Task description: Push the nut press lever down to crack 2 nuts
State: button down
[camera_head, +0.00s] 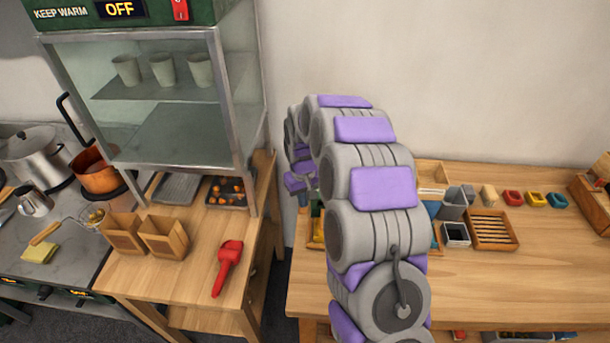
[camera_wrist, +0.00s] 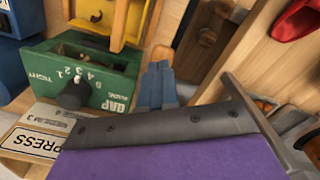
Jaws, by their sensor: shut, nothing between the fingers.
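The nut press shows in the wrist view as a green panel (camera_wrist: 112,92) marked "GAP" and "TIGHT" with a row of digits and a black knob (camera_wrist: 75,94). A yellow part (camera_wrist: 128,22) stands behind it. A cream "PRESS" label (camera_wrist: 35,143) lies in front. I cannot make out the lever for certain. My gripper is shut and empty, its blue-grey fingertips (camera_wrist: 158,85) close beside the right end of the panel; I cannot tell if they touch it. In the head view my arm hides most of the press and the gripper. No nuts are clearly visible at the press.
In the head view, the right wooden table (camera_head: 480,285) holds a slatted wooden tray (camera_head: 492,230), small bins and coloured dishes. A warming cabinet (camera_head: 215,120) rises at left. The table's front is clear.

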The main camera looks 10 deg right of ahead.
jog(key=shift+f, duration=0.2)
jog(key=shift+r, duration=0.1)
notch_tip(320, 180, up, 9)
jog(key=w+p, duration=0.1)
jog(key=p, duration=0.2)
jog(key=shift+d+p, duration=0.15)
jog(key=shift+p, duration=0.25)
dwell(0.3)
jog(key=shift+f, duration=1.25)
